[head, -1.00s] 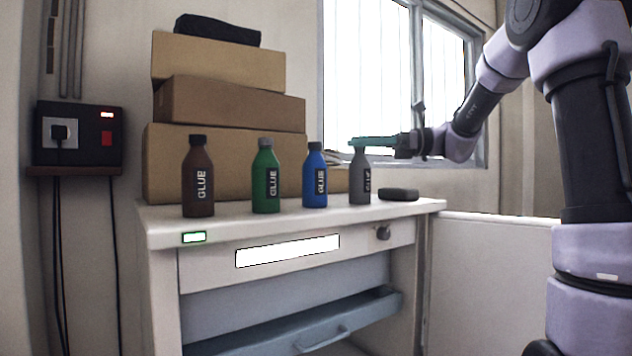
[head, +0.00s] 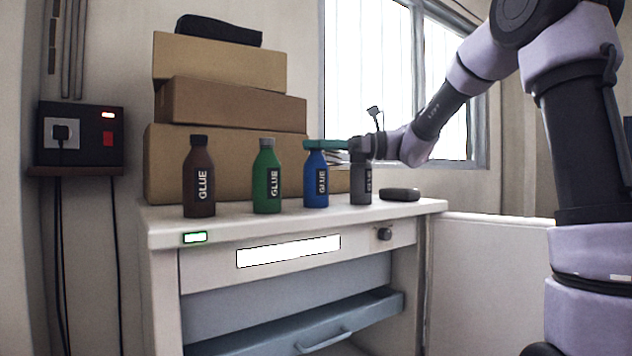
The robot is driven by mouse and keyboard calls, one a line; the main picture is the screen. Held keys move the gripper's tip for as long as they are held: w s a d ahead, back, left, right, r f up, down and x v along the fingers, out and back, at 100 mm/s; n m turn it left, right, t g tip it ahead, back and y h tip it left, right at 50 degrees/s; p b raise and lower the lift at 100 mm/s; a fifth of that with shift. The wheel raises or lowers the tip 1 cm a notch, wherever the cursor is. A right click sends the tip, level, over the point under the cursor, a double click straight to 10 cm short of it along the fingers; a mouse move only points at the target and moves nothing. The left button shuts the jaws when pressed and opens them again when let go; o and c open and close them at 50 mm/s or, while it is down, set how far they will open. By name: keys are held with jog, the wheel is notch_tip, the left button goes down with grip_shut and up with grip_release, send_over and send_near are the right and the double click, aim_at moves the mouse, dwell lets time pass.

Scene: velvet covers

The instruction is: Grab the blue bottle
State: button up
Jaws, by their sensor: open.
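The blue bottle (head: 316,182) stands upright on the white cabinet top, with a dark label reading GLUE. My gripper (head: 318,145) reaches in from the right at the height of the blue bottle's cap. Its teal fingers overlap the cap in this view and hide it. I cannot tell whether they touch it or are around it. The gripper is open.
A brown bottle (head: 199,183) and a green bottle (head: 267,182) stand to the left. A grey bottle (head: 361,182) stands close on the right, under my gripper. A dark flat object (head: 400,195) lies further right. Stacked cardboard boxes (head: 232,110) are behind. The cabinet top (head: 165,222) is clear in front.

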grip_shut()
dwell(1.4)
